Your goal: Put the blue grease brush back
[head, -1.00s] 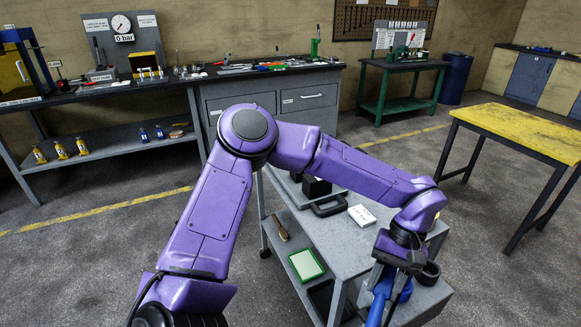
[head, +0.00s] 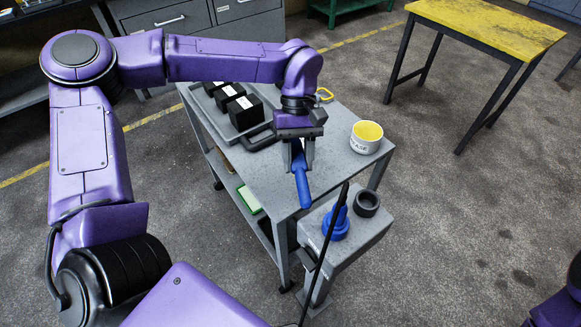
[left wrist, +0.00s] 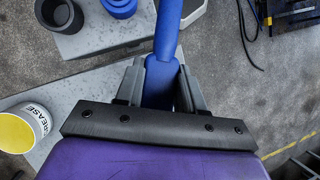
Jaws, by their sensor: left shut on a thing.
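My left gripper (head: 297,155) is shut on the blue grease brush (head: 302,185), which hangs tilted at the near edge of the trolley top. In the left wrist view its blue handle (left wrist: 166,40) runs up from between the fingers; its bristles cannot be made out. On a grey block (head: 342,251) at the trolley's near side stand a blue round holder (head: 336,229) with a blue pointed piece rising from it and an empty dark ring-shaped cup (head: 367,204). The brush is apart from both. My right gripper is not in view.
A white grease pot (head: 366,144) with yellow inside stands on the trolley top (head: 330,135), right of my gripper. Black boxes (head: 243,110) sit in a tray on the left. A thin black rod (head: 325,250) slants up past the block. A yellow table (head: 490,35) stands back right.

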